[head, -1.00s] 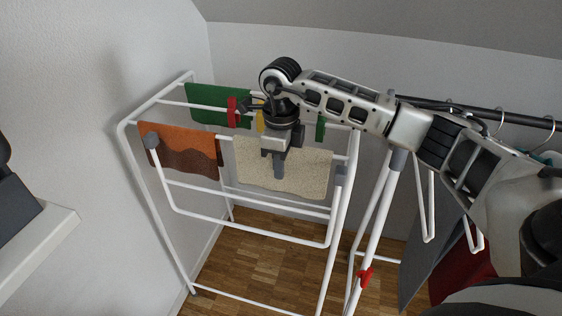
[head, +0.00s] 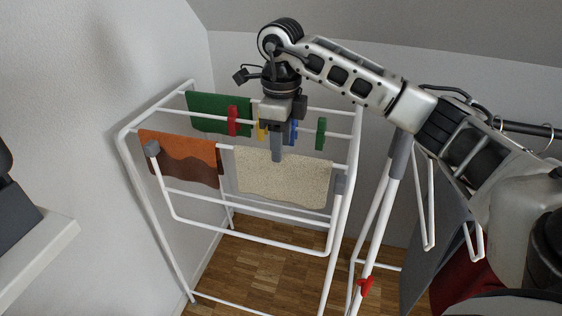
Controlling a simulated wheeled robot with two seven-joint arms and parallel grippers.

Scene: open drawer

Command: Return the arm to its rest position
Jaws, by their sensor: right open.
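My right arm reaches in from the right in the head view. Its gripper (head: 279,150) points down, open and empty, in front of the upper rails of a white drying rack (head: 249,232). The fingertips overlap the top edge of a beige cloth (head: 300,182) in the picture; I cannot tell whether they touch it. My left gripper is not in view.
An orange and brown cloth (head: 185,155) and a green cloth (head: 207,112) hang on the rack. Red (head: 232,120), green (head: 320,133), yellow and blue pegs sit on a rail. A clothes rail with hangers (head: 427,210) stands at right. A white ledge (head: 38,250) is at left.

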